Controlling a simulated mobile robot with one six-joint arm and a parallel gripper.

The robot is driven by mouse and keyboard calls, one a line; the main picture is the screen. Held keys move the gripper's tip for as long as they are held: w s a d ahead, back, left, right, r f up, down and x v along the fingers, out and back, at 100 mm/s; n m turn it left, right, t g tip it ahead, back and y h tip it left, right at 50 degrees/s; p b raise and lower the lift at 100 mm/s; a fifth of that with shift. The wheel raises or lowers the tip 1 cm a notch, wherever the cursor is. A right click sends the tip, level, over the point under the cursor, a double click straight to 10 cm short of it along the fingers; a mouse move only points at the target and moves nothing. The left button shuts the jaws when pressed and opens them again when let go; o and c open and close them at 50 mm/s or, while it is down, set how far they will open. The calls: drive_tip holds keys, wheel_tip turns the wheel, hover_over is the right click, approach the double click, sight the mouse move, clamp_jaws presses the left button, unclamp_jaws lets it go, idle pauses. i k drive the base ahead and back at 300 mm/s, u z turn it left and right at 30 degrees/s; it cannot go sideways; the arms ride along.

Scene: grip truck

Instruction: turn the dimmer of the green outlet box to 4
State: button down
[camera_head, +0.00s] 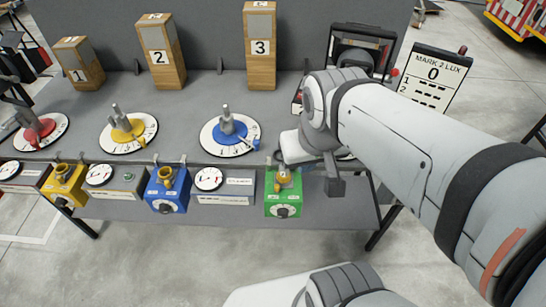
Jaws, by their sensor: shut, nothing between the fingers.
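The green outlet box (270,204) hangs at the front edge of the table, the rightmost of the coloured boxes. A yellowish fitting (283,178) sits on top of the box, close under my white wrist. My gripper (336,187) shows as a small dark grey end below my wrist, right of the green box and apart from the dial in the picture. It is shut and holds nothing visible. Its fingertips are hard to make out.
A blue box (166,203) and a yellow box (62,198) hang further left. Red, yellow and blue knobs on round dials stand on the grey table (180,95), before numbered wooden blocks. Open floor lies in front.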

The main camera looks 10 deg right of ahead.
sight(282, 213)
drive_tip(key=z, duration=1.8)
drive_tip(key=k, duration=1.4)
drive_tip(key=u, duration=1.85)
drive_tip(key=i, duration=0.5)
drive_tip(key=z, duration=0.1)
